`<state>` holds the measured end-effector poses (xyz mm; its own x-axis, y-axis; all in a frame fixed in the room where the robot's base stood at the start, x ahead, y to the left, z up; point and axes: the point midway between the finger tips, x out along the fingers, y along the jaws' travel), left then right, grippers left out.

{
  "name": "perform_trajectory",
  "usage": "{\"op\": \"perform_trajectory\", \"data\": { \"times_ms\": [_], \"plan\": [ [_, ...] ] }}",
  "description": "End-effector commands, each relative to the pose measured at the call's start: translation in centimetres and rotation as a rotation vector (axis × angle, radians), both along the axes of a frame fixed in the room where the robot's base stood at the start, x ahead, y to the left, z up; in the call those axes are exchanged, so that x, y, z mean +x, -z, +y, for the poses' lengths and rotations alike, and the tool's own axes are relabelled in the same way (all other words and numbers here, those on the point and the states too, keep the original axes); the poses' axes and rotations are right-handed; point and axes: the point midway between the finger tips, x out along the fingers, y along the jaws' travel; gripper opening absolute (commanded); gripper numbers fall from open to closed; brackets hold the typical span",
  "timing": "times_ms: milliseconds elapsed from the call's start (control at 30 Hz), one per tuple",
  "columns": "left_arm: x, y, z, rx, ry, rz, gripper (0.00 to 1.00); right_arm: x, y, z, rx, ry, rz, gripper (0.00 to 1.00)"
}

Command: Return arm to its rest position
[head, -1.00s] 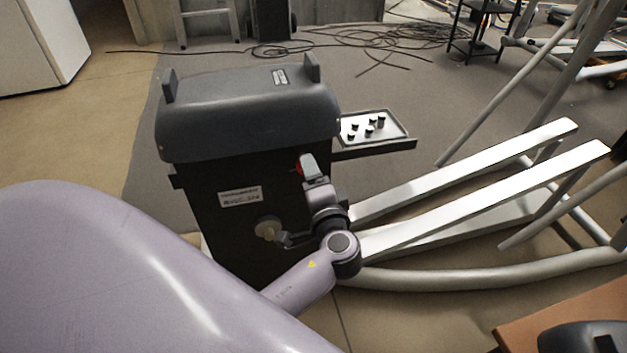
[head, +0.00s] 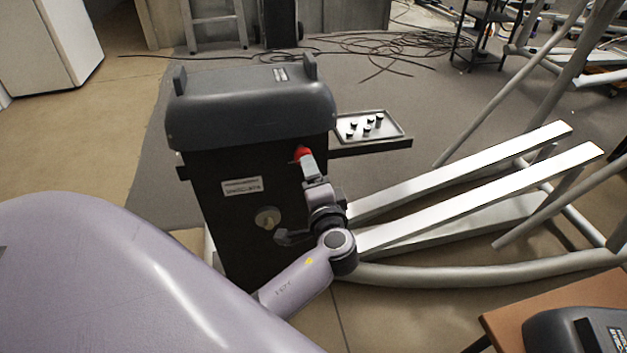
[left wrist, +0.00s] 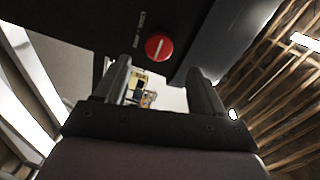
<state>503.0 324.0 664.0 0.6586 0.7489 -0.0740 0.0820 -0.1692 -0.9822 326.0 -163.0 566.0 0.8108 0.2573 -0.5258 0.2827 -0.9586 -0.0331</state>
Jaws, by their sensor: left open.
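My left arm comes in from the lower left in the head view, and its gripper (head: 308,167) is in front of the dark machine housing (head: 225,225), just below a red knob (head: 302,153). In the left wrist view the two fingers of the gripper (left wrist: 157,68) are spread, with nothing between them. The red round knob (left wrist: 158,47) with a pale slot shows beyond the fingers on the dark panel, apart from them. The fingertips are small and hard to make out in the head view. My right gripper is in neither view.
A tray (head: 396,137) with several small dark parts juts from the housing's right side. Two pale rails (head: 480,205) and grey tubes (head: 450,272) lie right of my arm. A brown table (head: 500,325) is at the lower right. Cables (head: 375,45) lie on the floor behind.

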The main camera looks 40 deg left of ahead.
Motion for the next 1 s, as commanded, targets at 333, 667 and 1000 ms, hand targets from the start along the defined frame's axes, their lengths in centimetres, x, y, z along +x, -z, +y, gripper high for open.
{"op": "perform_trajectory", "data": {
  "times_ms": [333, 667, 1000],
  "plan": [
    [0.0, 0.0, 0.0, 0.0, 0.0, 0.0, 0.69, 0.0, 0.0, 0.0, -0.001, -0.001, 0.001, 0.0],
    [-0.8, 0.8, 0.3, -0.043, -0.01, 0.011, 0.69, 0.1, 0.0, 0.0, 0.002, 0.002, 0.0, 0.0],
    [-11.0, 7.8, 0.0, -0.589, -0.109, 0.148, 0.69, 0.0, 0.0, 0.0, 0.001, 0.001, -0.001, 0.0]
  ]
}}
